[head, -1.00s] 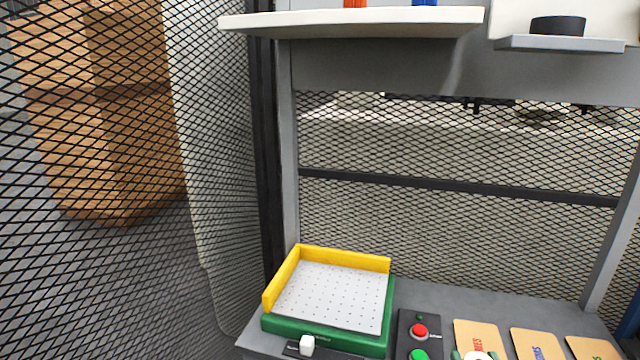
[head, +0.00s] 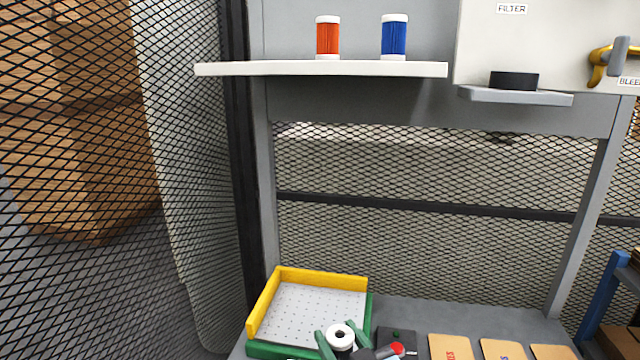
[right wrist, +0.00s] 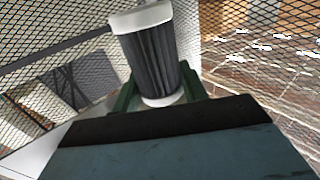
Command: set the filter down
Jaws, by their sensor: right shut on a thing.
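My right gripper (head: 342,342), with green fingers, is shut on a filter (head: 340,335) with white end caps. It is low in the head view, at the front right corner of the yellow-edged tray (head: 318,303). In the right wrist view the filter (right wrist: 150,55) has dark grey pleats and stands between the fingers, slightly tilted in the picture. Whether its lower end touches anything cannot be told. An orange filter (head: 328,37) and a blue filter (head: 394,37) stand upright on the white shelf (head: 320,69). My left gripper is not in view.
A black round piece (head: 514,81) sits on a small grey ledge (head: 515,97) below the FILTER label (head: 512,9). Several tan cards (head: 452,347) lie on the grey bench (head: 420,312). A red button (head: 397,348) is close right of the gripper. Mesh fencing stands behind and left.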

